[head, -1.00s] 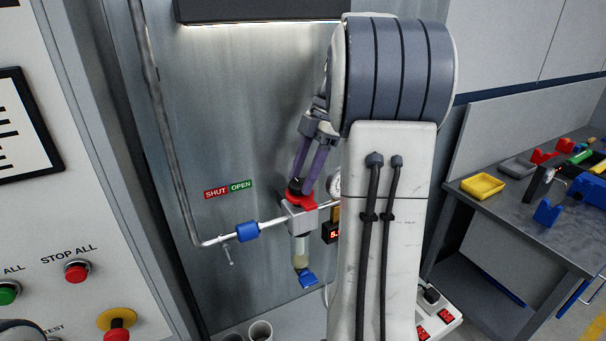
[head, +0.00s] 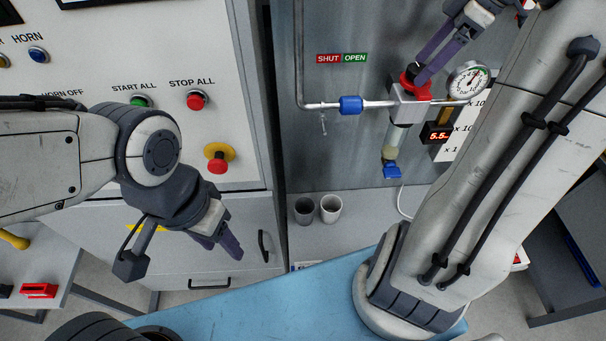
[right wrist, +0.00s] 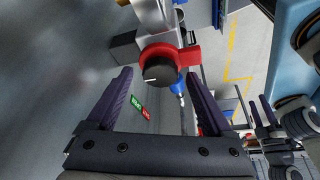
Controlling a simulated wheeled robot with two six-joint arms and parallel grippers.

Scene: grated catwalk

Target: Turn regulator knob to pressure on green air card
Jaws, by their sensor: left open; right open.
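The regulator knob (head: 408,84) is black with a red collar, on top of a grey block on the pipe. In the right wrist view the knob (right wrist: 160,68) shows a white mark on its dark face. My right gripper (head: 432,58) is open, its purple fingers at either side of the knob; I cannot tell whether they touch it. The round gauge (head: 468,82) stands right of the block. A red display (head: 437,134) reads about 5.5. A white card (head: 458,132) behind it is partly hidden; no green air card is recognisable. My left gripper (head: 225,247) is open and empty before the cabinet.
A blue valve piece (head: 350,105) sits on the pipe under a SHUT/OPEN label (head: 342,58). Two cups (head: 317,209) stand on the ledge below. A button panel with a red emergency knob (head: 218,160) is at left. My right arm blocks the right side.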

